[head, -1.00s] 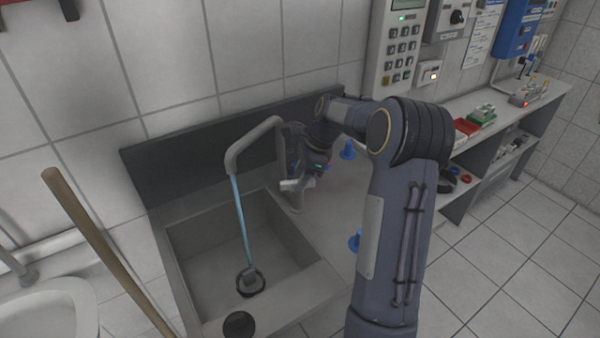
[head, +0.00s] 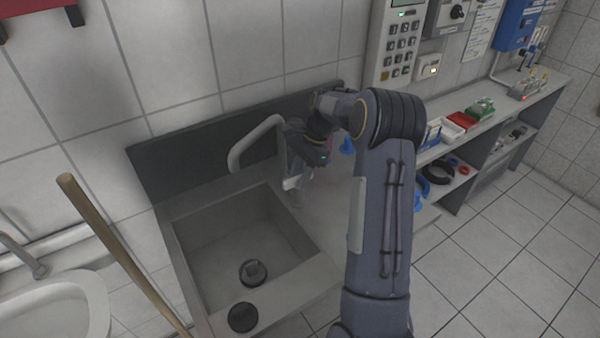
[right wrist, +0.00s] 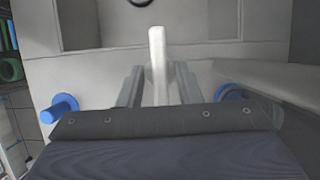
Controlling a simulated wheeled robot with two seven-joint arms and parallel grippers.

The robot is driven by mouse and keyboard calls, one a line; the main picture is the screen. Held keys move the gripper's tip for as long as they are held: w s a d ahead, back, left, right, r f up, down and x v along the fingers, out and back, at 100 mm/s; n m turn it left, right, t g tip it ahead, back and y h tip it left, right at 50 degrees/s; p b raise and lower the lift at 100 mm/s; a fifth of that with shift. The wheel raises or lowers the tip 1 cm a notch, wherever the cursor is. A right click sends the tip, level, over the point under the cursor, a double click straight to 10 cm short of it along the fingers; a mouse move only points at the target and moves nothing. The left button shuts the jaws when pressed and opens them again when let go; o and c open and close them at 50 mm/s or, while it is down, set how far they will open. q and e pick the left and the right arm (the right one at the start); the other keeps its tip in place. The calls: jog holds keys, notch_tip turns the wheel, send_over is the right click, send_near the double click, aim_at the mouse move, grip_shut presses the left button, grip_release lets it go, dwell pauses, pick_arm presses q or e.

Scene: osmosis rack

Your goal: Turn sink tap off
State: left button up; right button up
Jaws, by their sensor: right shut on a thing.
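The grey sink tap (head: 252,143) rises behind the sink basin (head: 205,262), its bent spout reaching over it. No water runs from the spout now. My right gripper (head: 293,183) is at the tap's base, partly hidden by my own arm. In the right wrist view, my right gripper's fingers (right wrist: 158,88) are on either side of a pale bar (right wrist: 157,50), which looks like the tap's lever, and are shut on it. My left gripper is not in view.
Blue knobs flank the tap, one (right wrist: 60,108) at left in the wrist view. A wooden pole (head: 118,250) leans left of the sink, near a white washbasin (head: 95,305). A shelf (head: 470,150) with small items stands at right.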

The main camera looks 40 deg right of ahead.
jog(key=o, duration=0.6)
jog(key=v, duration=0.7)
jog(key=shift+d+r+b, duration=0.1)
jog(key=shift+r+b, duration=0.1)
jog(key=shift+b, duration=0.2)
jog(key=shift+r, duration=0.2)
